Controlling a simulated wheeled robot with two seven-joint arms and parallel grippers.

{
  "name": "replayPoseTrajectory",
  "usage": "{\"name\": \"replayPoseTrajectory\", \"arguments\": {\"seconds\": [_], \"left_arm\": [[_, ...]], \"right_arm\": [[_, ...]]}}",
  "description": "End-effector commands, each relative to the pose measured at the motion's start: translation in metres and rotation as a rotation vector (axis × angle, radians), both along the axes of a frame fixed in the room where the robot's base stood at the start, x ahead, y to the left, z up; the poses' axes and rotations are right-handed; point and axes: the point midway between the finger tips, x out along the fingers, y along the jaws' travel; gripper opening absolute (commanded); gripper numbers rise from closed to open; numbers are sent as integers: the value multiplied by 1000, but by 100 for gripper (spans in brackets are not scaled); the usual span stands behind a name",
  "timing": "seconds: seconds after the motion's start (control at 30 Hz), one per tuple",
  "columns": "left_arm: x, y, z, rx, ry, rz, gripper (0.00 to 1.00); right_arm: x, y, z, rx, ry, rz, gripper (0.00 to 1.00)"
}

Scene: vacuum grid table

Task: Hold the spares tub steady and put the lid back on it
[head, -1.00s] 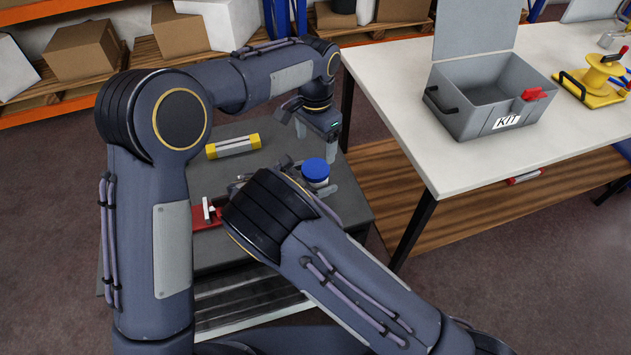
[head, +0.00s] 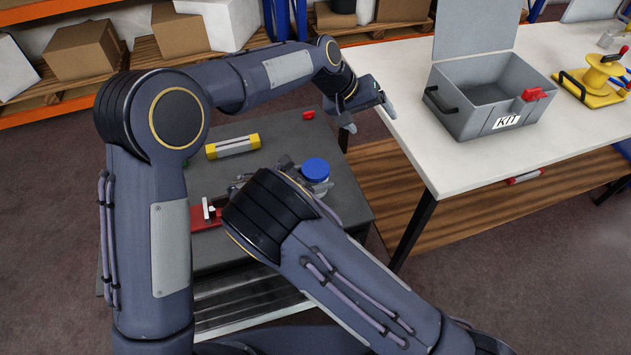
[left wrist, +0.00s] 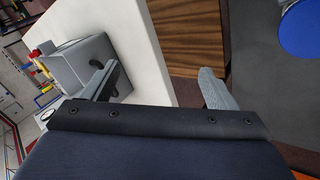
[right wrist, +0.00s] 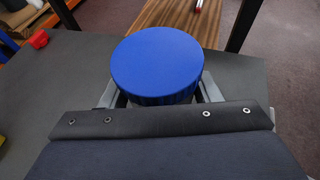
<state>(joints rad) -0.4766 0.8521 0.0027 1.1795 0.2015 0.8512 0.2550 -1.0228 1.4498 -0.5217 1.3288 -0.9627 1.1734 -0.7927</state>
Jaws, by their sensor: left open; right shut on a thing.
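The spares tub (head: 318,186) stands on the dark grey cart top, with its blue lid (head: 315,169) on top. In the right wrist view the blue lid (right wrist: 157,62) fills the space between my right fingers and looks level. My right gripper (right wrist: 158,95) is shut on the tub below the lid; the tub's body is mostly hidden there. My left gripper (head: 369,115) is open and empty, raised away from the tub towards the white table. In the left wrist view, its fingers (left wrist: 160,85) are wide apart, and the blue lid (left wrist: 305,28) shows at the upper right corner.
A grey KIT box (head: 490,95) with a raised lid stands on the white table (head: 410,120). A yellow-ended cylinder (head: 233,146), a red-based item (head: 206,214) and a small red piece (head: 308,115) lie on the cart (head: 285,140). A yellow spool fixture (head: 600,78) stands farther right.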

Motion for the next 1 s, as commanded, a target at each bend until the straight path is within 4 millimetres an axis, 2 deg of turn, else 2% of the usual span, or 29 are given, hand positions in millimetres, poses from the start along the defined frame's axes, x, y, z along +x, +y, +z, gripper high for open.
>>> {"name": "replayPoseTrajectory", "arguments": {"seconds": [0.03,0.13,0.27,0.33,0.43,0.53,0.6,0.63,0.77,0.9,1.0], "left_arm": [[11,-14,14,-131,51,151,80],[39,-35,48,-430,207,494,80],[81,-35,88,-820,479,938,80],[103,-24,102,-1027,649,1174,80],[129,4,110,-1317,912,1504,80],[146,38,102,-1601,1187,1831,80],[149,62,88,-1798,1375,2060,80],[148,72,80,1801,-1390,-2064,80],[127,108,38,1419,-1095,-1637,80],[79,126,-6,1073,-731,-1249,80],[41,128,-25,896,-497,-1049,80]], "right_arm": [[0,0,0,0,0,0,0],[0,0,0,0,0,0,0],[0,0,0,0,0,0,0],[0,0,0,0,0,0,0],[0,0,0,0,0,0,0],[0,0,0,0,0,0,0],[0,0,0,0,0,0,0],[0,0,0,0,0,0,0],[0,0,0,0,0,0,0],[0,0,0,0,0,0,0],[0,0,0,0,0,0,0]]}}
